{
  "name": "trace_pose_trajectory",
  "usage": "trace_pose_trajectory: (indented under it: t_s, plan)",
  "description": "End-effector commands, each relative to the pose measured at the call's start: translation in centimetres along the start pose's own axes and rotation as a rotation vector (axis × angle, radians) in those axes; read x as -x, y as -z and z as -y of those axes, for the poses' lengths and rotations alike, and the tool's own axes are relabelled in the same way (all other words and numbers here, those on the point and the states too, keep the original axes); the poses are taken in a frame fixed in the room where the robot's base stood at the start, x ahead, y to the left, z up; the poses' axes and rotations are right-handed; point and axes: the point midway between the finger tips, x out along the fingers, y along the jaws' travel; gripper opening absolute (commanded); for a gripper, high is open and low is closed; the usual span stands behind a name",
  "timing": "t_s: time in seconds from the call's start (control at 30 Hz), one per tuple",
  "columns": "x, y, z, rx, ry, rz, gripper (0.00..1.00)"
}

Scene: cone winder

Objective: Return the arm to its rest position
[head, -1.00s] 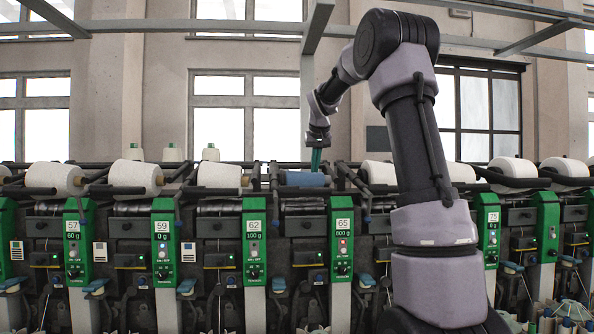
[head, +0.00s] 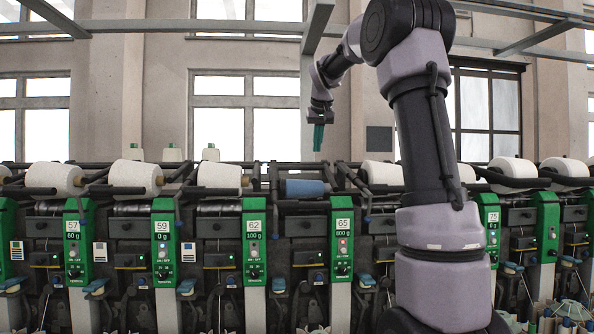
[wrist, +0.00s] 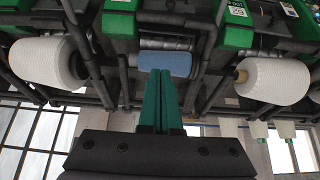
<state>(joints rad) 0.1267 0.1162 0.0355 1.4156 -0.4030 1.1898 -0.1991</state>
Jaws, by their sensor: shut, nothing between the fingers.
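My gripper (head: 318,138) has green fingers and hangs pointing down from my raised arm, above the winder row. Its fingers are shut together with nothing between them. The wrist view also shows the shut green fingers (wrist: 160,100). A blue cylinder (head: 305,188) lies in the winding position above panels 62 and 65, below my gripper and apart from it. It shows in the wrist view (wrist: 165,64) beyond the fingertips.
White yarn cones lie along the row, such as one to the left (head: 219,175) and one to the right (head: 382,173). Green numbered panels (head: 342,240) line the front. An overhead grey beam (head: 316,28) is close to my arm. Free air surrounds my gripper.

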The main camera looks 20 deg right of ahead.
Motion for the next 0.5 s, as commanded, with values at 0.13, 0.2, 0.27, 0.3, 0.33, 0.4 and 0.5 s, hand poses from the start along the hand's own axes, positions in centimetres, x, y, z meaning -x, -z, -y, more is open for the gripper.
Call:
trace_pose_trajectory:
  t_s: [0.13,0.2,0.27,0.3,0.33,0.4,0.5]
  plan:
    - [0.0,0.0,0.0,0.0,0.0,0.0,0.0]
    - [0.0,0.0,0.0,0.0,0.0,0.0,0.0]
    - [0.0,0.0,0.0,0.0,0.0,0.0,0.0]
    - [0.1,-0.1,0.0,-0.001,0.001,0.0,0.0]
    - [0.2,-0.3,0.1,-0.002,0.003,0.0,0.0]
    - [0.9,-1.3,0.4,-0.007,0.012,0.001,0.0]
    - [2.7,-4.3,1.1,-0.021,0.038,0.002,0.0]
